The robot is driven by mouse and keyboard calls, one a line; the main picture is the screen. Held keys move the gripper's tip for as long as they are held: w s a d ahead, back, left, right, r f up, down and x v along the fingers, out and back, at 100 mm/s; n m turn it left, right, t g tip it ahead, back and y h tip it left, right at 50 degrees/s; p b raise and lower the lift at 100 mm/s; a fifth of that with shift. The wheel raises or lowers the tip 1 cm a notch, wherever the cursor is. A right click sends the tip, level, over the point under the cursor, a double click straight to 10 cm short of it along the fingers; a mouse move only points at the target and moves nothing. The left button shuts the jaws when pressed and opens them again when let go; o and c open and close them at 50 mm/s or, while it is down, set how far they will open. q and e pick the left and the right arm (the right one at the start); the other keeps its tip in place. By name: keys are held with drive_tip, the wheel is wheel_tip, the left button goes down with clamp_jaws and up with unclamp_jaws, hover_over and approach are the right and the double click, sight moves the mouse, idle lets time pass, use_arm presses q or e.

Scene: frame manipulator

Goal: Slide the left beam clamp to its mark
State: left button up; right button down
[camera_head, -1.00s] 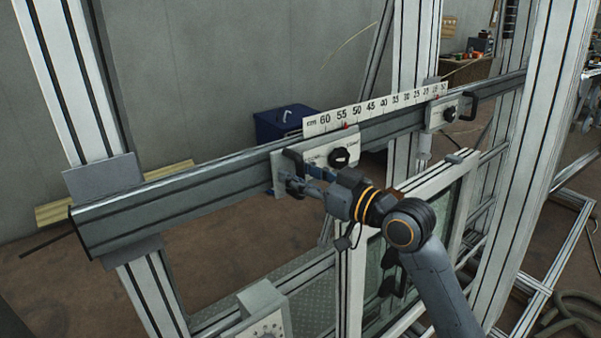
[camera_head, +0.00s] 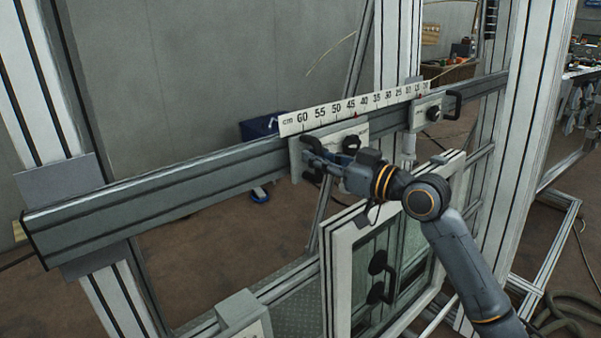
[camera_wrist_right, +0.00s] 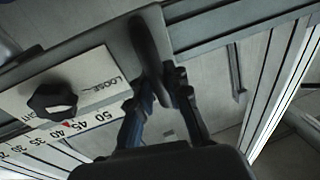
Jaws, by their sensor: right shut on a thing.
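The left beam clamp (camera_head: 345,134) is a pale plate with a black knob on the dark grey beam (camera_head: 180,188). A cm scale (camera_head: 330,113) runs above it. A red pointer (camera_head: 355,114) sits near 45 on the scale, and in the wrist view (camera_wrist_right: 68,123) too. My right gripper (camera_head: 312,160) is shut on the clamp's black handle (camera_wrist_right: 150,40) at the plate's left end. The wrist view shows the clamp's knob (camera_wrist_right: 52,101) beside the word LOOSE; its exact setting is unclear. My left gripper is not in view.
A second clamp (camera_head: 425,112) with a knob and black handle sits farther right on the beam. A framed glass panel (camera_head: 385,262) with black handles stands below my right gripper. Upright posts (camera_head: 535,110) bound the beam. The beam left of the clamp is clear.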

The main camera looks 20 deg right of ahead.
drive_tip(key=shift+a+f, duration=0.15)
drive_tip(key=c, duration=1.5)
unclamp_jaws()
drive_tip(key=shift+s+a, duration=0.15)
drive_tip(key=shift+a, duration=0.05)
drive_tip(key=shift+o, duration=1)
drive_tip(key=shift+d, duration=0.35)
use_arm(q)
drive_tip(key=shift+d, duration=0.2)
use_arm(e)
drive_tip(key=v, duration=1.2)
